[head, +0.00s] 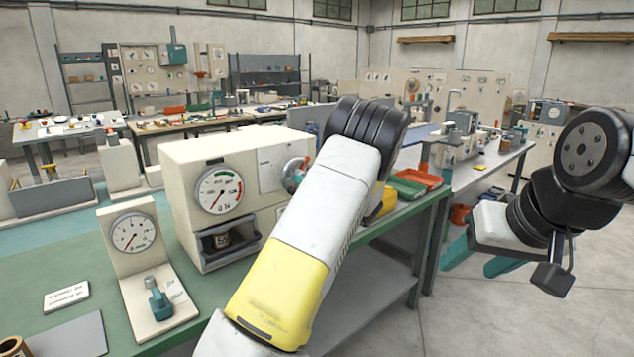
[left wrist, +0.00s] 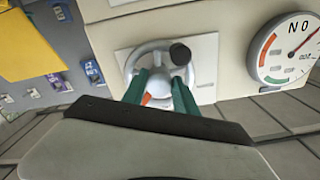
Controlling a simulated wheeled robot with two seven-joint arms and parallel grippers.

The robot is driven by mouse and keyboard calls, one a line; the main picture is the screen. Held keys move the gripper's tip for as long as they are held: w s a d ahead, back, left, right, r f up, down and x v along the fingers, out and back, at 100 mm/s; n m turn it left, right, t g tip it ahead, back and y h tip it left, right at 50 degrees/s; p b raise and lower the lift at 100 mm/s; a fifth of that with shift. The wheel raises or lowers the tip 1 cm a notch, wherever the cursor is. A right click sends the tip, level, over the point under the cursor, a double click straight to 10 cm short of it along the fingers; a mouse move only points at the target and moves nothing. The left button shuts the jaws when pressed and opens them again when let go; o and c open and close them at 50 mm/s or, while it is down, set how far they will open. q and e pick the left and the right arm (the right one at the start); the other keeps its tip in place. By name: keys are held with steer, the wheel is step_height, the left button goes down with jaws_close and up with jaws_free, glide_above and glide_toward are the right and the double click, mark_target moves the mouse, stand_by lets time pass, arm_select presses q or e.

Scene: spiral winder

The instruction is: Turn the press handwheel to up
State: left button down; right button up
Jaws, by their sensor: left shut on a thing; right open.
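The press (head: 180,165) is a cream box on the green bench, with a round dial (head: 219,190) and a front opening holding a small dark part. In the left wrist view the handwheel (left wrist: 130,66) is a pale ring with a black knob (left wrist: 180,54) at upper right. The teal fingers of my left gripper (left wrist: 160,84) are shut on the handwheel at its middle. My right gripper (head: 481,262) is open and empty over the floor at right.
A second gauge stand (head: 133,234) with a small teal valve stands left of the press. Green and orange trays (head: 412,180) lie on the bench right of my left arm. A label card (head: 66,296) lies at front left.

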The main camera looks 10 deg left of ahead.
arm_select(q)
steer(key=shift+w+d+n, duration=0.1)
steer(key=shift+n, duration=1.9)
steer(key=shift+w+d+n, duration=0.1)
steer(key=shift+n, duration=1.9)
steer(key=c, duration=1)
jaws_free()
steer(key=shift+o, duration=0.2)
steer(key=shift+s, duration=0.1)
steer(key=v, duration=0.7)
steer(key=shift+s+d, duration=0.2)
steer(key=shift+d, duration=0.1)
